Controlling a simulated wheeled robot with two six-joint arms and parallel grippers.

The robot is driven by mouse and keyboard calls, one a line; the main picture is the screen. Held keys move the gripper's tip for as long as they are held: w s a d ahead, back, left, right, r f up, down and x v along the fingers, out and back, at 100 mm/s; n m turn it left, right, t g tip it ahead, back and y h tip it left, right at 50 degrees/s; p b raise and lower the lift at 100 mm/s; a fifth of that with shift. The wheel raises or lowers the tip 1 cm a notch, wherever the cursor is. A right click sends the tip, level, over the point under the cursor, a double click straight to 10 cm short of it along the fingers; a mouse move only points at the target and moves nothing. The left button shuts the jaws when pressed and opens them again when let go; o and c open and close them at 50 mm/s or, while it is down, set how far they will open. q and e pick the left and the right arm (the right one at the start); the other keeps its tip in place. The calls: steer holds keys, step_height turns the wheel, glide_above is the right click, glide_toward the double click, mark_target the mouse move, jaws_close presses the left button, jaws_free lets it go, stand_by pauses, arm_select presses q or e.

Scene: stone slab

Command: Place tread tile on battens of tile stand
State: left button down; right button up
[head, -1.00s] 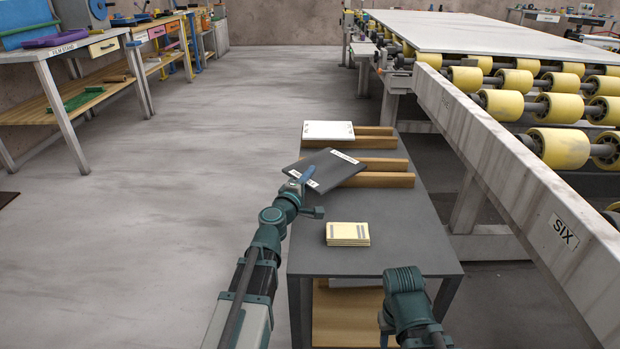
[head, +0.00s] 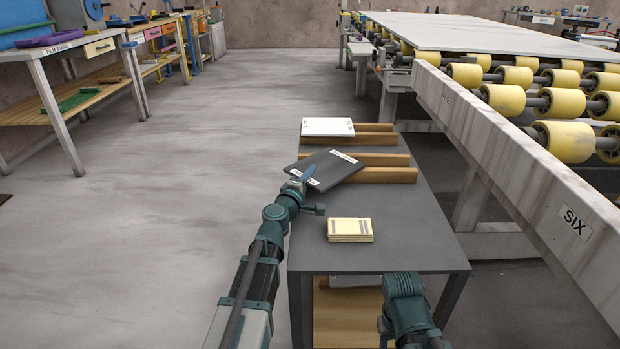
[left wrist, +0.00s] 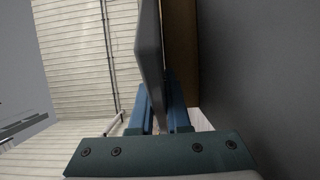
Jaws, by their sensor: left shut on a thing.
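A dark grey tread tile (head: 328,168) with white labels is held at its near left edge by my left gripper (head: 303,179), which is shut on it. The tile is turned askew over the wooden battens (head: 385,174) of the tile stand; I cannot tell whether it touches them. In the left wrist view the tile (left wrist: 151,55) shows edge-on between the blue fingers (left wrist: 158,112), beside a brown batten (left wrist: 181,45). My right arm shows at the bottom of the head view, but its gripper fingers cannot be made out.
A white tile (head: 327,127) lies on the far battens (head: 375,133). A stack of cream tiles (head: 350,230) sits on the near part of the grey table (head: 405,255). A long roller conveyor (head: 500,155) stands to the right. Open floor lies left.

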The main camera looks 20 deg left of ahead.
arm_select(q)
steer(key=shift+f, duration=0.15)
steer(key=c, duration=0.9)
jaws_free()
